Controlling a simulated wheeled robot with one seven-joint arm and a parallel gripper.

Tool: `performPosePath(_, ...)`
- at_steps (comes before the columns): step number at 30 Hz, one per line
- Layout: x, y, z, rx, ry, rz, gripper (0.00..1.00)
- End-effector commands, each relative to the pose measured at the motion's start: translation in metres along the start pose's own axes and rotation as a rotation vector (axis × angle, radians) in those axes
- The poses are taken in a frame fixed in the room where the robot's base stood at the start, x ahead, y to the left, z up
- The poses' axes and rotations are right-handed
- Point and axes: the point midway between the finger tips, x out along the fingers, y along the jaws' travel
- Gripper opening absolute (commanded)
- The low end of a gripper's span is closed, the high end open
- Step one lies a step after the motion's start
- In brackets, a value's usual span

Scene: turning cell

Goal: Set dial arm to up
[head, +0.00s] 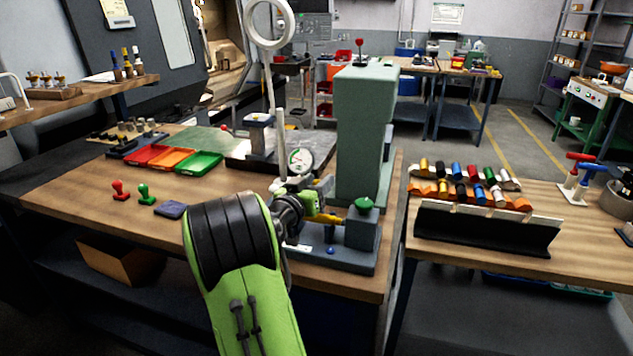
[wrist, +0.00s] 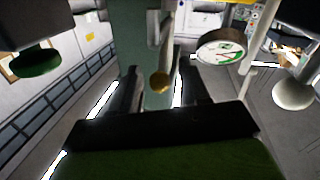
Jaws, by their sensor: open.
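A round white dial gauge (head: 300,161) stands on a dark grey fixture with a flat base (head: 330,259), beside a tall green-grey column (head: 365,130). The dial also shows in the wrist view (wrist: 221,48). My gripper (head: 309,207) is low in front of the dial and left of a green knob (head: 364,204). In the wrist view my gripper (wrist: 160,88) has its two dark fingers apart, with a small brass-coloured round end (wrist: 158,80) seen between them. I cannot tell whether the fingers touch it. Which piece is the dial arm is unclear; my arm hides part of the fixture.
Red, orange and green trays (head: 198,162) lie at the back left. Red and green stamps (head: 146,194) and a dark blue pad (head: 171,209) lie nearer. A rack of coloured cylinders (head: 487,222) stands on the right bench. The bench's front left is clear.

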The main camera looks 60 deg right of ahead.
Motion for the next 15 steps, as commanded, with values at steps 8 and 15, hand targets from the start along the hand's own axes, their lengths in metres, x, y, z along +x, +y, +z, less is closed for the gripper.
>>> performPosePath(8,-0.0005,-0.0003,0.0005,0.000,-0.001,0.000,0.27)
performPosePath(15,-0.0007,-0.0003,0.0005,0.000,-0.001,0.000,0.00)
